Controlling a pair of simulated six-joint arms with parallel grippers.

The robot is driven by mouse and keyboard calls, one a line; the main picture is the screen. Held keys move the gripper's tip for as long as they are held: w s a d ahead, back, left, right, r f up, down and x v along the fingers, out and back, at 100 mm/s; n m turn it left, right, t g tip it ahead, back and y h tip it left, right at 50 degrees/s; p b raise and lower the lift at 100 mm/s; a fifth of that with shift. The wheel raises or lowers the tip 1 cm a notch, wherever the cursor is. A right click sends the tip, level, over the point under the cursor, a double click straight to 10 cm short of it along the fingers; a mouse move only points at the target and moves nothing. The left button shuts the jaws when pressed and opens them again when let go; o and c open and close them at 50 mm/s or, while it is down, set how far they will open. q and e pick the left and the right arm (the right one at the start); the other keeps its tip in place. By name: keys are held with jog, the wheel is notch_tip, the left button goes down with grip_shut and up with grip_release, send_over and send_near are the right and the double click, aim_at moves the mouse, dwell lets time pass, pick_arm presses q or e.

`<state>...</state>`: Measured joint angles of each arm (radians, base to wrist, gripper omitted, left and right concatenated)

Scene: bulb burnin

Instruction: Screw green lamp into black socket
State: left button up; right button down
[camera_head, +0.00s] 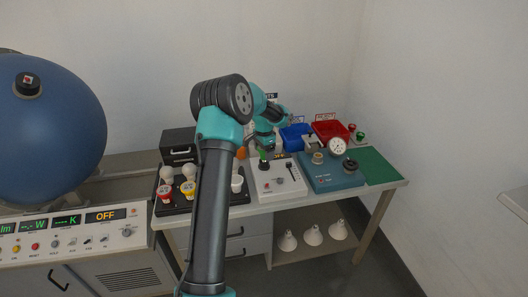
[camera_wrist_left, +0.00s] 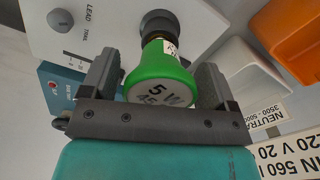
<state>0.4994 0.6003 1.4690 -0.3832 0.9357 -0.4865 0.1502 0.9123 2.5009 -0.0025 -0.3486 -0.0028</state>
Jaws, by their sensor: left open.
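The green lamp (camera_wrist_left: 158,72), with "5 W" printed on its flat end, is between the fingers of my left gripper (camera_wrist_left: 160,85) in the left wrist view. The fingers are open, with a gap on each side of the lamp. The lamp's narrow end is at the black socket (camera_wrist_left: 159,22) on the white box (camera_wrist_left: 90,25). How deep it sits cannot be told. In the head view the green lamp (camera_head: 263,156) stands upright on the white box (camera_head: 284,188), just below my left gripper (camera_head: 264,144). My right gripper is not in view.
A black tray (camera_head: 172,208) with white bulbs and coloured sockets is left of the box, partly hidden by my arm. A teal gauge unit (camera_head: 335,182), blue bin (camera_head: 293,135), red bin (camera_head: 330,129) and green mat (camera_head: 378,167) are to the right. A large blue sphere (camera_head: 45,125) is far left.

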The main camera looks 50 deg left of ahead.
pick_arm(q)
jog(key=n, duration=0.8)
jog(key=shift+n, duration=0.4)
jog(key=n, duration=0.9)
